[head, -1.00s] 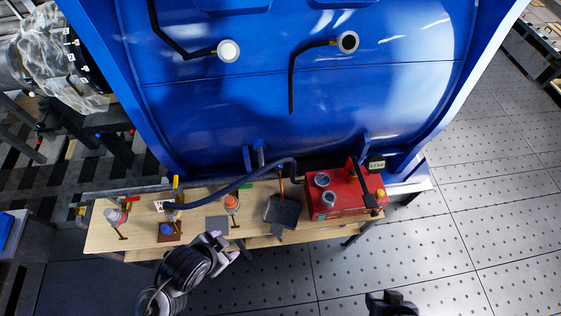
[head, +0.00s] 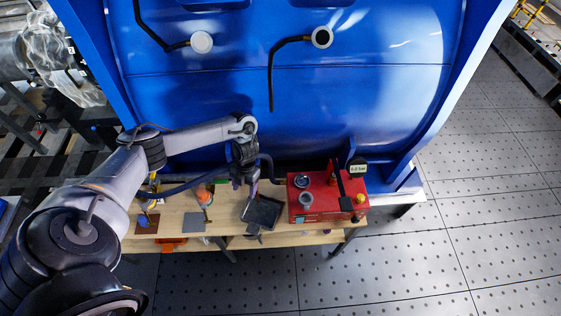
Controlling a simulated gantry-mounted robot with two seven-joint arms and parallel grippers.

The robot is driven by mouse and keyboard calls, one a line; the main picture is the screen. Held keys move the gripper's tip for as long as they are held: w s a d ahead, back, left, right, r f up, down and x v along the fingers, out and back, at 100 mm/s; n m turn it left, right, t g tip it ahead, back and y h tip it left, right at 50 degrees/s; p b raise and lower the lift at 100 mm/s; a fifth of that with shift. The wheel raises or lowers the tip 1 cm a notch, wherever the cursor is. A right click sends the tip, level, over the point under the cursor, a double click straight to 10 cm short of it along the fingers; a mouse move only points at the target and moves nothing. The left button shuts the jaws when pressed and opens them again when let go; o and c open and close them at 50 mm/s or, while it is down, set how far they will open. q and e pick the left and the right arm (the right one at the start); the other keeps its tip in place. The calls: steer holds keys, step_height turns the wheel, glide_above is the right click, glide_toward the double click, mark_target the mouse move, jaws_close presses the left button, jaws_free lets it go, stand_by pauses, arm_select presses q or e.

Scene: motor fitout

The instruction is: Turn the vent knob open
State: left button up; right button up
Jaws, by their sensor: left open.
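A red pump unit (head: 325,212) sits on the right part of the wooden bench. It has two round gauge-like fittings on its left side, a black lever (head: 341,185) and a small yellow knob (head: 360,199) near its right edge. I cannot tell for certain which part is the vent knob, or how it is turned. My left gripper (head: 248,182) is open, pointing down over the dark tray (head: 262,211), left of the pump unit and apart from it. My right gripper is not in view.
A small display (head: 357,169) stands behind the pump unit. A blue tank (head: 280,110) rises behind the wooden bench (head: 230,228). A dark hose (head: 180,190) runs along the bench. A bottle with an orange part (head: 204,195) and a grey pad (head: 194,222) are at left. Floor at right is clear.

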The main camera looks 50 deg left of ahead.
mark_target(256, 162)
arm_select(q)
steer(key=w+a+r+n+t+y+b, duration=0.1)
steer(key=w+a+r+t, duration=0.2)
steer(key=w+a+r, duration=0.6)
steer(key=f+b, duration=0.1)
steer(key=f, duration=0.1)
steer(key=w+d+f+b, duration=0.1)
steer(key=f+b, duration=0.2)
steer(key=f, duration=0.2)
steer(key=shift+w+d, duration=0.15)
steer(key=shift+w, duration=0.15)
steer(key=shift+f+b, duration=0.45)
steer(key=shift+f, duration=0.55)
steer(key=c, duration=1.1)
steer(key=shift+o, duration=0.2)
